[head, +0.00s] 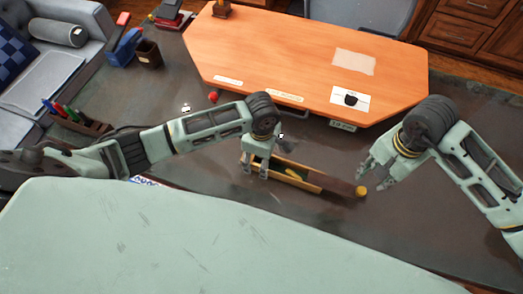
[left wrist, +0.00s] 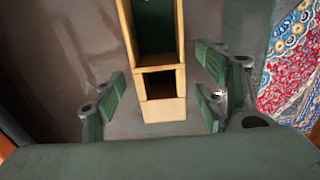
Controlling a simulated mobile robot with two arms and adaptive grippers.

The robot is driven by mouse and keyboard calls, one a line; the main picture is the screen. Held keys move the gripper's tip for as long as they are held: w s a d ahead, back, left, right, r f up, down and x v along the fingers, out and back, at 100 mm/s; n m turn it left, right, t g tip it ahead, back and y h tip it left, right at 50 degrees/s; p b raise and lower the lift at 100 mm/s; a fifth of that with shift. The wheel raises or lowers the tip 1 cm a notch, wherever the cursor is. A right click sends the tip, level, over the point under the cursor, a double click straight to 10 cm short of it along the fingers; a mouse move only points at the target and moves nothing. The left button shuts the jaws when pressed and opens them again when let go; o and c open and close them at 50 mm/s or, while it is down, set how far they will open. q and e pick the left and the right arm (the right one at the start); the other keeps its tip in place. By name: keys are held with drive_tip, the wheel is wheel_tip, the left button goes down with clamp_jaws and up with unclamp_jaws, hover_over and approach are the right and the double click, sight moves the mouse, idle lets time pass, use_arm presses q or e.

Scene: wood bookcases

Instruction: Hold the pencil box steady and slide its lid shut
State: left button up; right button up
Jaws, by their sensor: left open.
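The pencil box (head: 291,179) is a long, narrow, light wood box on the dark surface, lying at a slant. Its dark brown lid (head: 334,184) covers the right part and sticks out toward a yellow knob (head: 361,191). The left part is uncovered, with something green and yellow inside. My left gripper (head: 256,172) is open over the box's left end. In the left wrist view the box's end (left wrist: 163,110) lies between the open fingers, with gaps on both sides. My right gripper (head: 373,176) is open and empty, just above and right of the lid's knob end.
An orange wooden top (head: 290,60) with papers lies behind the box. A pen tray (head: 78,121) stands at the left, and a dark brown cup (head: 148,53) and a blue object (head: 125,47) farther back. A patterned cloth (left wrist: 292,65) shows at right in the left wrist view.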

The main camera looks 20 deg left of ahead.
use_arm(q)
drive_tip(key=shift+f, duration=0.55)
